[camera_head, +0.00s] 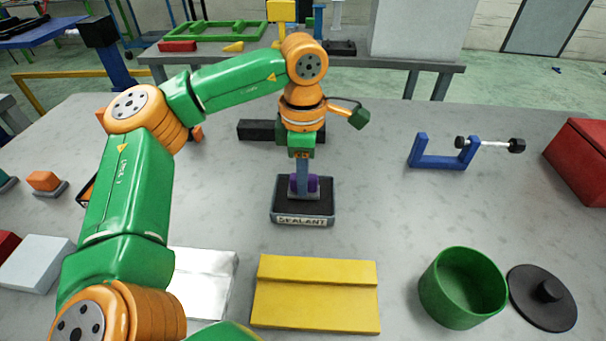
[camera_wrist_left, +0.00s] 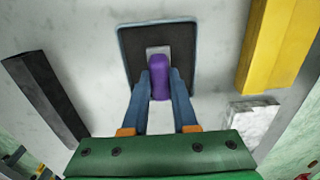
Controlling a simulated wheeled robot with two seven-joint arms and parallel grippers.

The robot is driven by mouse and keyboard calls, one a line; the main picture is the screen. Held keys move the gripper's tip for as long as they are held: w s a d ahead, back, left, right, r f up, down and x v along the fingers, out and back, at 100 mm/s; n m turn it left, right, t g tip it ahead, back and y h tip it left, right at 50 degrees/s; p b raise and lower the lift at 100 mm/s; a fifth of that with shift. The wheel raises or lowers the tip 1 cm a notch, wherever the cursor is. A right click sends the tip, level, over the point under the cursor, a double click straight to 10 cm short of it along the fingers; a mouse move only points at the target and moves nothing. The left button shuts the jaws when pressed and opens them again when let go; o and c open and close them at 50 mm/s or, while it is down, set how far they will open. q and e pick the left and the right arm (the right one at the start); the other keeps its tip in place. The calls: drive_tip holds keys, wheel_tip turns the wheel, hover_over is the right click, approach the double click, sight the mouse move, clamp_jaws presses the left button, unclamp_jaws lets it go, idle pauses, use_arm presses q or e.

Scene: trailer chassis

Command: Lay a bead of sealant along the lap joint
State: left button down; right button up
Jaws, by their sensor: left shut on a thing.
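My left gripper (camera_head: 303,185) points down into a dark tray labelled SEALANT (camera_head: 303,221) and is shut on a purple piece (camera_head: 312,184). In the left wrist view the blue fingers (camera_wrist_left: 160,95) close on both sides of the purple piece (camera_wrist_left: 160,86), with a small grey plate (camera_wrist_left: 158,50) beside it, over the tray's dark floor (camera_wrist_left: 133,48). A yellow stepped plate (camera_head: 315,306) lies in front of the tray, and a silver stepped plate (camera_head: 205,276) lies left of it, partly hidden by my arm. I cannot tell which holds the lap joint. My right gripper is out of view.
A green open pot (camera_head: 463,290) and its black lid (camera_head: 542,298) stand at front right. A blue bracket with a black-ended rod (camera_head: 440,158) and a red box (camera_head: 585,160) are farther right. A black bar (camera_head: 257,131) lies behind the tray.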

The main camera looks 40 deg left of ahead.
use_arm(q)
drive_tip(key=shift+s+f+b, duration=0.1)
drive_tip(key=shift+f+b, duration=0.25)
drive_tip(key=shift+f, duration=0.2)
idle(0.9)
wheel_tip(320, 180, up, 7)
drive_tip(key=p, duration=0.6)
drive_tip(key=shift+r+p, duration=0.2)
drive_tip(key=shift+p, duration=0.1)
drive_tip(key=shift+f, duration=0.15)
